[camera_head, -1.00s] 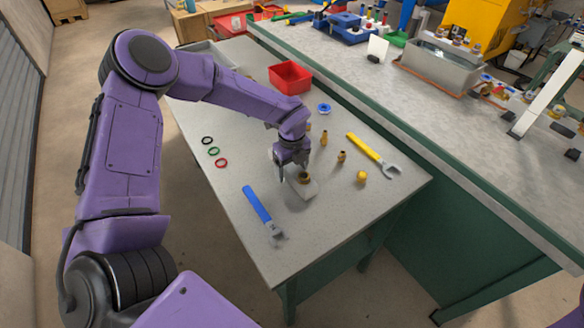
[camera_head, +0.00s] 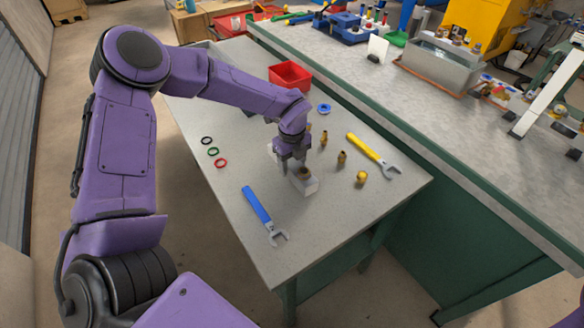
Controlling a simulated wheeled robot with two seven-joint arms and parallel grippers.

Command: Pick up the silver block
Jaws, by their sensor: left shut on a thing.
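The silver block (camera_head: 306,187) is a small pale metal block near the middle of the table (camera_head: 225,200). A brass fitting (camera_head: 304,173) shows at its top. My left gripper (camera_head: 291,167) points down at the block's far left side and is shut on it. The fingers hide part of the block. I cannot tell whether the block is clear of the tabletop. My right gripper is not in view.
A blue wrench (camera_head: 257,207) lies in front. Brass fittings (camera_head: 342,157), a yellow ball-like part (camera_head: 361,177) and a yellow wrench (camera_head: 366,149) are on the right. Rings (camera_head: 213,151) lie left. A red bin (camera_head: 290,74) stands behind.

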